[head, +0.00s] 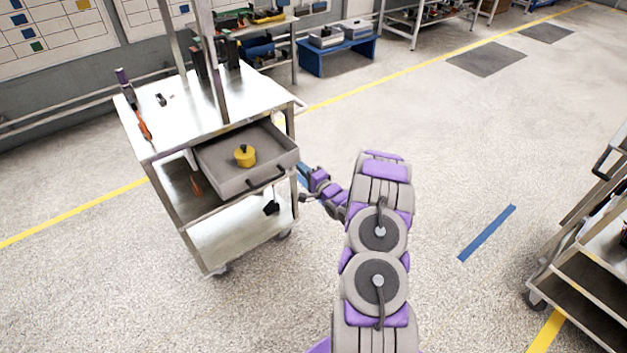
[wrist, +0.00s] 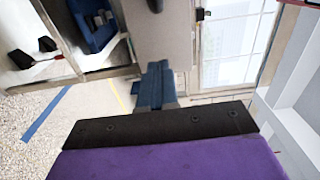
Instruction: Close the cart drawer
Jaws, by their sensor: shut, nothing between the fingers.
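The metal cart (head: 190,105) stands left of centre in the head view. Its grey drawer (head: 228,184) is pulled out at the front, below the top. A dark bar handle (head: 266,178) is on the drawer front, and a yellow knobbed object (head: 245,156) sits inside. My gripper (head: 303,172) is just right of the drawer's front corner, beside the cart; whether it touches is not clear. Its blue fingers also show in the wrist view (wrist: 155,86), shut and empty. A grey-beige panel beyond them there may be the drawer front.
An orange-handled tool (head: 145,126) and other small items lie on the cart top, around its uprights. Another cart (head: 590,265) stands at the right. Open floor lies between the carts.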

